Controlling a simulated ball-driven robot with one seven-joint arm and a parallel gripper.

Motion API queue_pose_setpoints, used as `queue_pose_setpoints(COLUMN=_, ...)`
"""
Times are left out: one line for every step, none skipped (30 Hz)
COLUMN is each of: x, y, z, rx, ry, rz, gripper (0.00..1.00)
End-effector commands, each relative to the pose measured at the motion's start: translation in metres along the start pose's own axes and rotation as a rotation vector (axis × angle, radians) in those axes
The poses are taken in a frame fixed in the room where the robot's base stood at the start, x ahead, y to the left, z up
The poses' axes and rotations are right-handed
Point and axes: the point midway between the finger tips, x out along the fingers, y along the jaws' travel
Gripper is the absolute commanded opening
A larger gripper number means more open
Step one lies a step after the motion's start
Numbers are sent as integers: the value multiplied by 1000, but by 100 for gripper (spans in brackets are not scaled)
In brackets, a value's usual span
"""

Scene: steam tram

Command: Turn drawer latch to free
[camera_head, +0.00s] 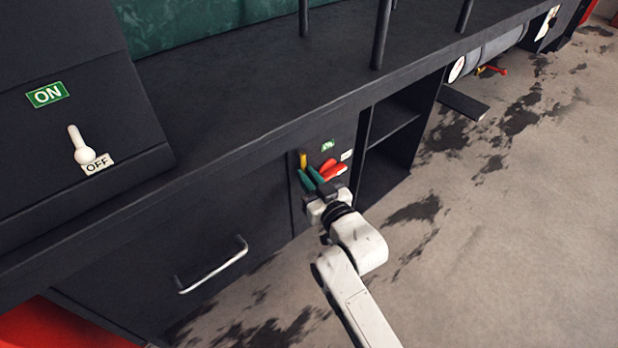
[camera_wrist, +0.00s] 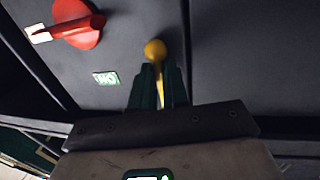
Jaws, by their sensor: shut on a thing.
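The drawer latch is a yellow lever (camera_head: 303,160) on a dark panel, to the right of the big drawer front (camera_head: 215,235). In the wrist view the yellow latch (camera_wrist: 155,50) has a round end and a thin shaft running down between my green fingers. My gripper (camera_head: 309,175) is shut on the yellow latch, one finger on each side, as the wrist view of my gripper (camera_wrist: 158,82) shows. The lower part of the latch is hidden by the gripper body.
A red rotary handle (camera_head: 330,169) sits close beside the latch; a green label (camera_head: 327,145) and a white label (camera_head: 346,155) are near it. The drawer has a metal handle (camera_head: 212,266). Open shelves (camera_head: 395,135) are on the right. A white toggle switch (camera_head: 82,145) is at left.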

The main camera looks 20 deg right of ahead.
Motion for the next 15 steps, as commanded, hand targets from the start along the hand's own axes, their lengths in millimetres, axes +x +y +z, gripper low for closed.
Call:
queue_pose_setpoints(x=-1, y=0, z=4, rx=-5, ry=-7, rz=0, gripper=0)
queue_pose_setpoints(x=-1, y=0, z=4, rx=-6, ry=-7, rz=0, gripper=0)
queue_pose_setpoints(x=-1, y=0, z=3, rx=-6, ry=-7, rz=0, gripper=0)
queue_pose_setpoints(x=-1, y=0, z=3, rx=-7, ry=-7, rz=0, gripper=0)
queue_pose_setpoints(x=-1, y=0, z=3, rx=-7, ry=-7, rz=0, gripper=0)
queue_pose_setpoints(x=-1, y=0, z=4, rx=-7, ry=-7, rz=0, gripper=0)
queue_pose_setpoints(x=-1, y=0, z=4, rx=-7, ry=-7, rz=0, gripper=0)
queue_pose_setpoints(x=-1, y=0, z=4, rx=-7, ry=-7, rz=0, gripper=0)
queue_pose_setpoints(x=-1, y=0, z=4, rx=-7, ry=-7, rz=1, gripper=0)
queue_pose_setpoints(x=-1, y=0, z=4, rx=-7, ry=-7, rz=1, gripper=0)
queue_pose_setpoints(x=-1, y=0, z=4, rx=-7, ry=-7, rz=1, gripper=17)
queue_pose_setpoints(x=-1, y=0, z=4, rx=-6, ry=-7, rz=1, gripper=21)
queue_pose_setpoints(x=-1, y=0, z=3, rx=-6, ry=-7, rz=1, gripper=24)
queue_pose_setpoints(x=-1, y=0, z=3, rx=-6, ry=-6, rz=1, gripper=27)
queue_pose_setpoints(x=-1, y=0, z=3, rx=-5, ry=-6, rz=1, gripper=31)
